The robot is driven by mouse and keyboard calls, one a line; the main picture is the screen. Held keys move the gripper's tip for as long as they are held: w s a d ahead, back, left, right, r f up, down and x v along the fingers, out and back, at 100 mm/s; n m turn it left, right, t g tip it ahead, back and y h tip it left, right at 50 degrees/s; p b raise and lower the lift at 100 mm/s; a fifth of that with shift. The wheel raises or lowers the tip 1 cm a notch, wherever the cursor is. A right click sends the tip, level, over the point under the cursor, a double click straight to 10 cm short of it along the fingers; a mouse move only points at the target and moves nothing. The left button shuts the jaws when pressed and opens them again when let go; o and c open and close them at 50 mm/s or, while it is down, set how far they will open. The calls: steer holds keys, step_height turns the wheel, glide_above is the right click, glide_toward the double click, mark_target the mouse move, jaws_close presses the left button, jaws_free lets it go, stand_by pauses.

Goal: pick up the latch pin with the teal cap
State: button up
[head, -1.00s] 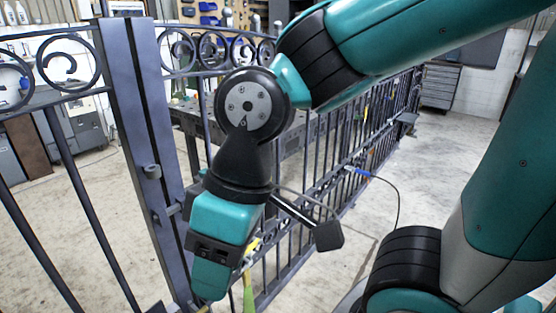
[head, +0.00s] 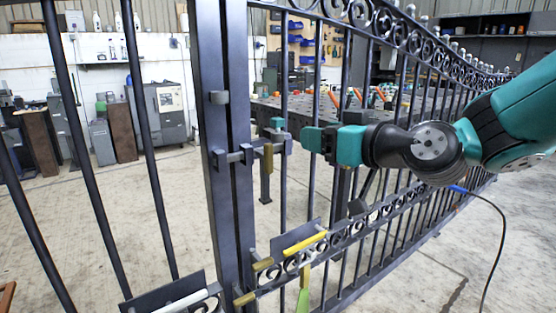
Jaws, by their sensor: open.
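The latch pin's teal cap (head: 278,123) shows just right of the gate post, above the dark latch hardware (head: 240,156) at mid height. The pin's shaft below the cap is mostly hidden in the hardware. My gripper (head: 306,139) points left, roughly level, with its teal fingers a little to the right of the cap and slightly lower in the picture. It is open, with nothing seen between its fingers. The fingers are seen nearly in line, so the gap and their depth relative to the cap are hard to judge.
The dark gate post (head: 222,200) stands just left of the latch. A brass-coloured piece (head: 268,158) hangs at the latch. Lower down are a yellow bar (head: 306,244) and a green-handled thing (head: 303,300). Gate bars run behind my gripper. A cable (head: 499,235) hangs at right.

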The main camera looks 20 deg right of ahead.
steer(key=d+t, duration=0.1)
steer(key=d, duration=0.1)
steer(key=h+p, duration=0.1)
steer(key=p, duration=1.2)
glide_toward(280, 119)
steer(key=x, duration=0.6)
steer(key=shift+m+t, duration=0.3)
steer(key=shift+m, duration=0.1)
steer(key=p+x, duration=0.3)
steer(key=x, duration=0.1)
steer(key=shift+r, duration=0.1)
steer(key=shift+w+a+f+p, duration=0.15)
steer(key=shift+w+f+p, duration=0.1)
steer(key=shift+w+p, duration=0.3)
steer(key=c, duration=1.1)
